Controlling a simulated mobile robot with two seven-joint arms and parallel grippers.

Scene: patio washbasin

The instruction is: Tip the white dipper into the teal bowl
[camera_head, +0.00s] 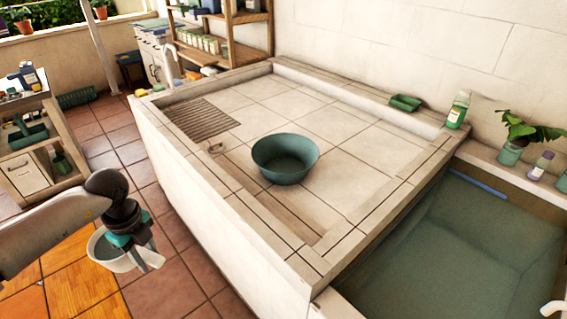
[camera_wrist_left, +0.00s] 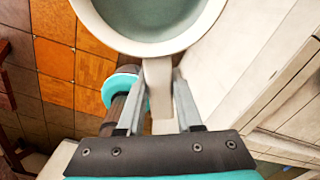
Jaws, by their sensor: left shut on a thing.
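The teal bowl (camera_head: 285,160) stands upright on the tiled basin floor in the head view, and the inside that shows looks empty. The white dipper (camera_head: 122,264) hangs over the floor tiles, left of the basin and outside its wall. Its cup looks roughly level, with greenish water inside. My left gripper (camera_head: 148,250) is shut on the dipper's handle. In the left wrist view the two fingers clasp the white handle, and the dipper's cup (camera_wrist_left: 101,32) is at the top, partly cut off. My right gripper is out of view.
The white basin wall (camera_head: 215,225) stands between the dipper and the bowl. A water-filled trough (camera_head: 460,245) lies at the right. The tiles around the bowl are clear.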

